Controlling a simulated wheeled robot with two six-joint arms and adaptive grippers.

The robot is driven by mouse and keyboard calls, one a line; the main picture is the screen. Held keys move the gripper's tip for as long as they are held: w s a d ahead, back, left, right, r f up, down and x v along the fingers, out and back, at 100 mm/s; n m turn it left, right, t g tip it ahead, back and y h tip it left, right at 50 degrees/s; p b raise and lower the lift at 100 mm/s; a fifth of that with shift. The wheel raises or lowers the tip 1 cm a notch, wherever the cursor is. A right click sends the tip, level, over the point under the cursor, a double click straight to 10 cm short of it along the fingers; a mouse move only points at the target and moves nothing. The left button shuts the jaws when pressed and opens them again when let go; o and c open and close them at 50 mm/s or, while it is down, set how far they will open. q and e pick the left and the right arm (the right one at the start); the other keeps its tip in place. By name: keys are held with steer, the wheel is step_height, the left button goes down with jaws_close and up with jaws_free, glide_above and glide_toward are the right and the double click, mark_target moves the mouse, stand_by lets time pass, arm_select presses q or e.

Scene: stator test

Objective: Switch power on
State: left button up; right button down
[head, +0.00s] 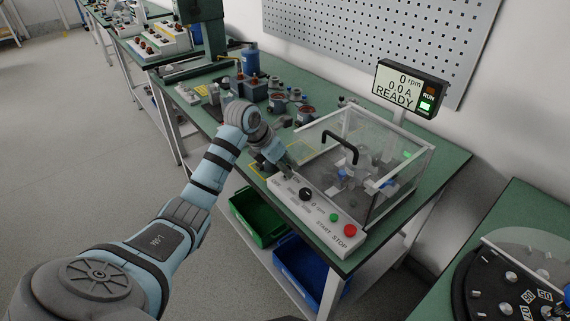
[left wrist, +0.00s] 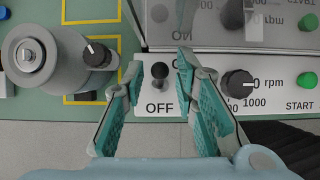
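The white control panel (head: 285,193) runs along the front of a clear-walled test box (head: 402,180). In the left wrist view, a dark toggle switch (left wrist: 159,72) stands on the panel (left wrist: 150,126), with the word OFF printed below it. Which way its lever is set I cannot tell for sure. My left gripper (head: 284,170) is above the panel's left end, pointing down. In the left wrist view its fingers (left wrist: 160,75) are open, one on each side of the switch, with gaps showing. My right gripper is not in view.
A black speed knob (left wrist: 238,84) and a green START button (left wrist: 308,79) sit to the right. A red STOP button (head: 350,230) is at the panel's right end. The display (head: 407,90) reads 0 rpm, 0.0 A, READY. A grey cylindrical part (left wrist: 35,55) stands left.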

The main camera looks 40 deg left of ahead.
arm_select(q)
steer(key=d+p+v, duration=0.1)
steer(key=p+v, duration=0.4)
steer(key=v, duration=0.1)
steer(key=shift+a+p, duration=0.3)
steer(key=shift+a, duration=0.2)
